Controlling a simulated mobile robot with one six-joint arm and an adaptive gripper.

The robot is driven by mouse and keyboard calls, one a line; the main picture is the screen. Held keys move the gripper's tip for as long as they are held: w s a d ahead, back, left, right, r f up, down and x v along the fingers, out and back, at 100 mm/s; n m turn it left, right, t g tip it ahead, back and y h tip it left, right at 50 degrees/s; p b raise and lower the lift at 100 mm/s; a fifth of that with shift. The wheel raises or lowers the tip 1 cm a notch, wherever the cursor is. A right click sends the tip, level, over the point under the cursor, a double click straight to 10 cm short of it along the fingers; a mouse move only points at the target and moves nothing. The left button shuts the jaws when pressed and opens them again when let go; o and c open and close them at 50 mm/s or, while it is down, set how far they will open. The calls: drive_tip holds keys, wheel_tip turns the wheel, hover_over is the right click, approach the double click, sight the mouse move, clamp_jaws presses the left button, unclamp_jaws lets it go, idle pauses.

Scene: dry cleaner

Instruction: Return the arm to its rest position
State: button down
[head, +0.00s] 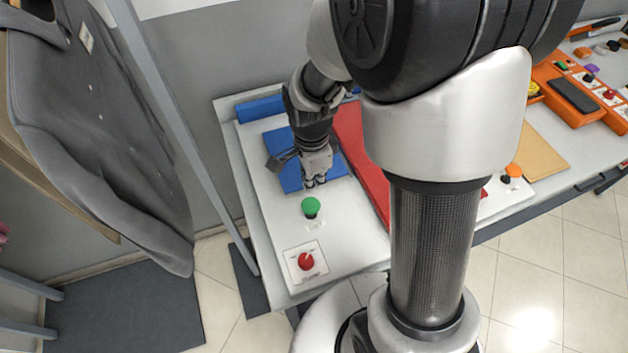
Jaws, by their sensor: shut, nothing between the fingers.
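My gripper (315,181) is in the head view, left of centre, pointing down over the white table. Its fingers are shut with nothing between them. It is over the near edge of a blue panel (287,178), just behind a green mushroom button (311,208); I cannot tell whether it touches the panel. My arm reaches across the middle of the view and hides much of the table behind it.
A red knob (306,261) sits on the table's near left. A red strip (357,150) lies right of my gripper. An orange device (573,96) and a tan board (541,150) are on the right. A grey coat (95,120) hangs at left beside a grey post (165,95).

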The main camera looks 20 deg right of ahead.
idle(0.4)
drive_tip(key=s+a+r+n+t+b, duration=0.1)
drive_tip(key=s+r+n+t+b, duration=0.2)
drive_tip(key=s+r+n, duration=1.3)
drive_tip(key=shift+a+n+t, duration=0.35)
drive_tip(key=shift+n+t, duration=0.25)
drive_tip(key=shift+n, duration=0.4)
drive_tip(key=shift+d, duration=0.15)
idle(0.4)
